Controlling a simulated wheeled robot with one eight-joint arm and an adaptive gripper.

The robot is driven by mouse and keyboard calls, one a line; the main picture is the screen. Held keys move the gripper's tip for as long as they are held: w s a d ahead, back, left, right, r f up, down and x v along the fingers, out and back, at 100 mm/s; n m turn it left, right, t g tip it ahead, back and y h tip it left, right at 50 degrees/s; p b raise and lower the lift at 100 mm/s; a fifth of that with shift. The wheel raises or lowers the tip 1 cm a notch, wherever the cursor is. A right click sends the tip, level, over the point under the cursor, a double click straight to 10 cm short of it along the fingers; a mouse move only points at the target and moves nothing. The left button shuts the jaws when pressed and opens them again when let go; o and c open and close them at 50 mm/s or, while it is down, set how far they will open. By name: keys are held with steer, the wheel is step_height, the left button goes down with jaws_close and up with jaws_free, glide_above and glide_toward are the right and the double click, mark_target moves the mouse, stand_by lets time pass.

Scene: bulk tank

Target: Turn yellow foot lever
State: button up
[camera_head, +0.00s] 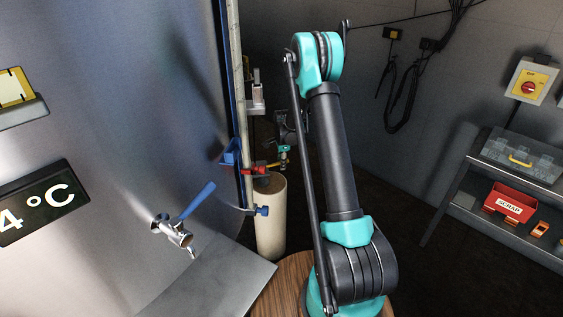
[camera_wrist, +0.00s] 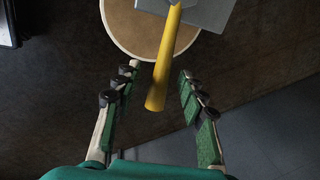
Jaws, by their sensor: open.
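The yellow lever (camera_wrist: 164,60) runs down from the top centre of the wrist view, over a round tan top. Its free end lies between the two fingers of my gripper (camera_wrist: 156,74). The fingers have green pads and are spread, with a visible gap on both sides of the lever. In the head view, a small yellow part (camera_head: 273,165) shows beside a red-handled valve (camera_head: 255,170), just below my gripper (camera_head: 284,148). My gripper is small and dark there, so its fingers are hard to make out.
A cream cylinder (camera_head: 270,220) stands below the valves. Blue handles (camera_head: 262,210) are on the pipework beside the large steel tank (camera_head: 110,120). A tap with a blue lever (camera_head: 196,200) sticks out from the tank. A shelf (camera_head: 480,215) with a red scrap bin (camera_head: 511,203) stands at right.

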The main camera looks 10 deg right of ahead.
steer(key=shift+c, duration=0.3)
jaws_close()
steer(key=w+n, duration=0.2)
steer(key=n, duration=0.1)
steer(key=w+a+n, duration=0.1)
steer(key=w+n, duration=0.1)
steer(key=shift+y, duration=0.4)
steer(key=shift+o, duration=0.3)
jaws_free()
steer(key=shift+s, duration=0.1)
